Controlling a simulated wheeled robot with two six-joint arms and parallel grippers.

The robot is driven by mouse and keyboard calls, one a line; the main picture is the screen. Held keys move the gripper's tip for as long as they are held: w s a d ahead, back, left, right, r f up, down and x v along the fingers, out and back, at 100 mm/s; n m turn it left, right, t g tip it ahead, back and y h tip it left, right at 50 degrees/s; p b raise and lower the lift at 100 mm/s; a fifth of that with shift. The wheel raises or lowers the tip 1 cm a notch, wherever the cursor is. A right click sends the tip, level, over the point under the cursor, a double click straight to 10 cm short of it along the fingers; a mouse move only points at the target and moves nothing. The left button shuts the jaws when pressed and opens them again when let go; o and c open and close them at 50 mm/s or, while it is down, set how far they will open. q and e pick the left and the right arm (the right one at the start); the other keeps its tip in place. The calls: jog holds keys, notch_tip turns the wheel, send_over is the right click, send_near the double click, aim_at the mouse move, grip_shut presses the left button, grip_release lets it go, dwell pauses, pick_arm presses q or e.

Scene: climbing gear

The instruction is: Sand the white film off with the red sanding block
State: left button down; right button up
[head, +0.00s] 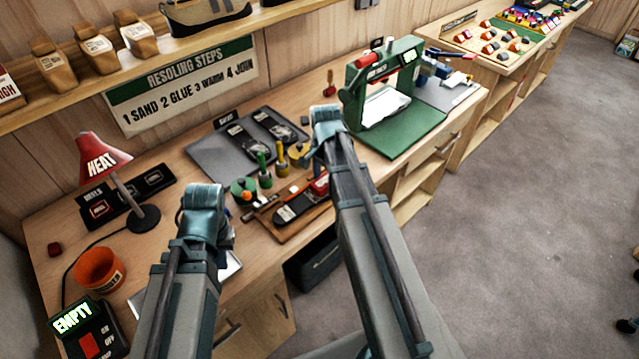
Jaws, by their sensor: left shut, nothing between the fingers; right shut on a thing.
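A dark shoe (290,211) with a pale marking on its near end lies on a brown wooden board (268,226) at the middle of the bench. A red piece (321,184), which looks like the red sanding block, shows at the shoe's far end. My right gripper (314,160) is above that end, shut on the red block; my own arm partly hides its fingertips. I cannot make out clearly where the white film is, or whether the block touches the shoe. My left gripper (226,238) is shut and empty, left of the board over the bench.
Green and yellow pots (243,187) with tools stand behind the board. A grey mat (240,150) with dark soles lies at the back. A green press (385,90) stands right. A red lamp (104,158), an orange pot (98,268) and an EMPTY display (72,318) are left.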

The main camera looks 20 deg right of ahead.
aim_at(316, 186)
pick_arm(q)
jog(key=shift+r, duration=0.1)
pick_arm(e)
jog(key=shift+w+d, duration=0.3)
jog(key=shift+d, duration=0.55)
jog(key=shift+w+d, duration=0.25)
jog(key=shift+d, duration=0.55)
pick_arm(q)
jog(key=shift+f, duration=0.25)
pick_arm(e)
jog(key=shift+f, duration=0.15)
pick_arm(q)
jog(key=shift+r, duration=0.1)
pick_arm(e)
jog(key=shift+c, duration=0.6)
pick_arm(q)
jog(key=shift+r, duration=0.1)
pick_arm(e)
jog(key=shift+s+a, duration=0.3)
jog(key=shift+a, duration=0.5)
jog(key=shift+s+a, duration=0.25)
jog(key=shift+a, duration=0.5)
jog(key=shift+s+a, duration=0.3)
jog(key=shift+a, duration=0.5)
jog(key=shift+s+a, duration=0.25)
jog(key=shift+a, duration=0.55)
jog(key=shift+s+a, duration=0.25)
jog(key=shift+a, duration=0.5)
jog(key=shift+s+a, duration=0.2)
jog(key=shift+a, duration=0.5)
